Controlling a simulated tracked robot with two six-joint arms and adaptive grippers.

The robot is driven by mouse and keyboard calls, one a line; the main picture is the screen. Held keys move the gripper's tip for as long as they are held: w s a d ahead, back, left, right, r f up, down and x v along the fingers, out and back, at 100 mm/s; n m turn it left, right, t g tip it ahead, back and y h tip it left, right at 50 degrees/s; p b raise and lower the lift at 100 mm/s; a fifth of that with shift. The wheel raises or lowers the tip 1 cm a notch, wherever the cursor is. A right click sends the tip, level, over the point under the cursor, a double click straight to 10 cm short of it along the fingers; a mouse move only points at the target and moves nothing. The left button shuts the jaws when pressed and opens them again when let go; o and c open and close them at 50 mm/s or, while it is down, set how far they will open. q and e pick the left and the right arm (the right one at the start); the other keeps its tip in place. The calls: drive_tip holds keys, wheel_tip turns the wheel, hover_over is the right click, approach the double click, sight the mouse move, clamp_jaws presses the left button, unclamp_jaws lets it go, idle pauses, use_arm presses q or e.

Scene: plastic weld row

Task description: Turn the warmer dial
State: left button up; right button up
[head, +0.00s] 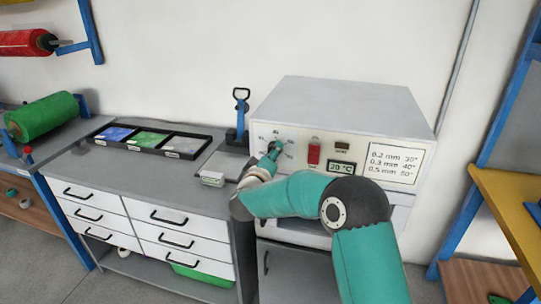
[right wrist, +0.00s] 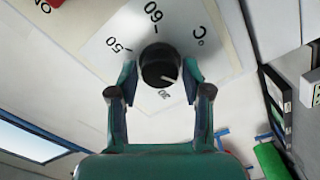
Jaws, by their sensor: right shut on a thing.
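The warmer (head: 350,108) is a white box on the right of the bench, with a front panel. Its dial (right wrist: 160,60) is a round black knob on a white scale plate, with 50, 60 and °C legible around it. A light pointer line on the knob points to the lower right in the right wrist view. My right gripper (right wrist: 160,76) is shut on the dial, one finger on each side. In the head view my right gripper (head: 271,152) hides most of the dial. My left gripper is not in view.
A red switch (head: 314,153) and a display (head: 341,168) reading 20 °C sit right of the dial. A black tray (head: 187,137) with coloured sheets lies farther left.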

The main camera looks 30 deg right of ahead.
drive_tip(key=shift+d, duration=0.1)
drive_tip(key=shift+d+m+b, duration=0.1)
drive_tip(key=shift+m+b, duration=7.25)
drive_tip(key=shift+m, duration=4.45)
